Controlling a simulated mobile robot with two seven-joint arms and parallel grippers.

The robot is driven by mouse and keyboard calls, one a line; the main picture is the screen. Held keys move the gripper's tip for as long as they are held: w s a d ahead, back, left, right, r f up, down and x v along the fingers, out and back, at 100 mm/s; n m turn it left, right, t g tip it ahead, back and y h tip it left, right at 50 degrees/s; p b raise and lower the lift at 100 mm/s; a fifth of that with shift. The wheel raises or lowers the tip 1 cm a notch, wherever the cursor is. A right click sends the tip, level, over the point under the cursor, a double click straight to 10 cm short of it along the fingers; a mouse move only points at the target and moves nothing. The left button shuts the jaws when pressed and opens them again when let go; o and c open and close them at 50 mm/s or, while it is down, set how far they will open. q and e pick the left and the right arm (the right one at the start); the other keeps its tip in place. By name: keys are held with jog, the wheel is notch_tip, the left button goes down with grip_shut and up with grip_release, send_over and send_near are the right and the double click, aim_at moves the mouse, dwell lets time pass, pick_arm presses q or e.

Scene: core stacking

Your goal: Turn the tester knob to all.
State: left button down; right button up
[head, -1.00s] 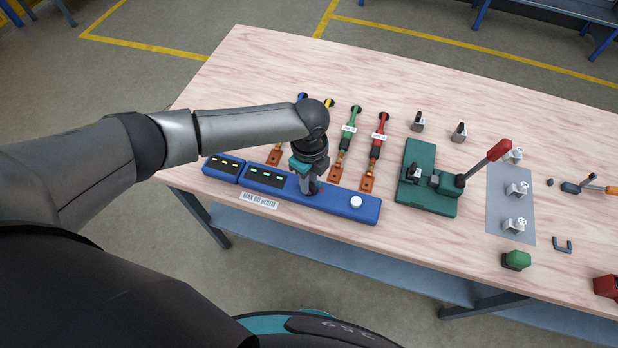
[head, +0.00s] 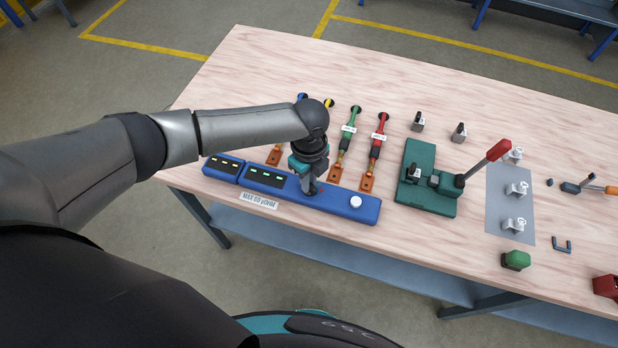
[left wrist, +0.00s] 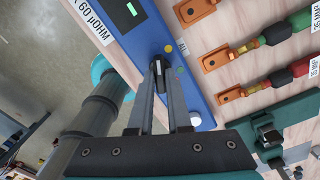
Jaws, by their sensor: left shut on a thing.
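The tester is a long blue box (head: 335,204) along the table's front edge, with lit displays on its left part. My left gripper (head: 310,189) points down onto its top, right of the displays. In the left wrist view, the left gripper (left wrist: 159,72) is shut on a small dark knob (left wrist: 159,80), mostly hidden between the fingers. Small coloured marks show on the box beside the fingertips. I cannot read which setting the knob points to. A white round button (head: 356,202) stands at the box's right end. My right gripper is not in view.
Copper lugs on coloured cables (head: 376,150) lie just behind the tester. A green press (head: 427,190) with a red-handled lever stands to its right. A label (head: 258,201) reading MAX 60 µOHM is in front. The wooden table (head: 270,70) is clear at the back left.

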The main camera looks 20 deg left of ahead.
pick_arm(q)
jog(key=m, duration=1.2)
jog(key=shift+m, duration=0.4)
jog(key=shift+w, duration=0.1)
jog(key=c, duration=0.9)
grip_release()
jog(key=shift+o, duration=0.2)
notch_tip(320, 180, up, 15)
jog(key=shift+r, duration=0.15)
jog(key=shift+d, duration=0.1)
